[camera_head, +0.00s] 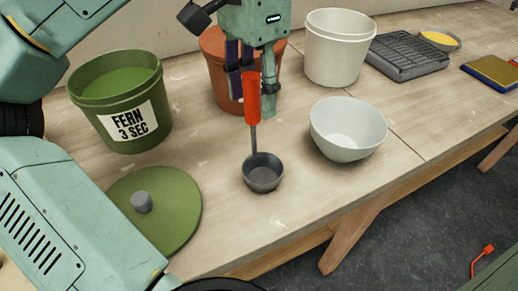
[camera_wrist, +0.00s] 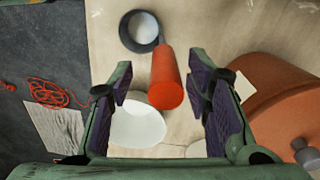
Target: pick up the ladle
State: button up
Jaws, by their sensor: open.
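The ladle has a red handle (camera_head: 252,98) and a dark grey cup (camera_head: 263,172). It stands on the table with its handle pointing up. In the wrist view the red handle (camera_wrist: 165,82) rises toward the camera, and the cup (camera_wrist: 139,31) shows beyond it with a pale inside. My gripper (camera_head: 252,88) is open around the upper handle. In the wrist view the fingers of my gripper (camera_wrist: 161,82) stand on either side of the handle, with visible gaps on both sides.
A white bowl (camera_head: 348,130) stands close right of the ladle. A lidded terracotta bucket (camera_head: 219,80) is behind my gripper. A green bucket (camera_head: 120,105) labelled "FERN 3 SEC" and a green lid (camera_head: 170,210) are left. A white bucket (camera_head: 338,50) and dark rack (camera_head: 406,56) stand further back.

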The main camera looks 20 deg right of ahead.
aim_at(253, 111)
notch_tip(253, 111, down, 4)
jog(key=shift+w+a+f, duration=0.1)
jog(key=shift+a, duration=0.05)
jog(key=shift+c, duration=0.4)
grip_shut()
dwell(0.6)
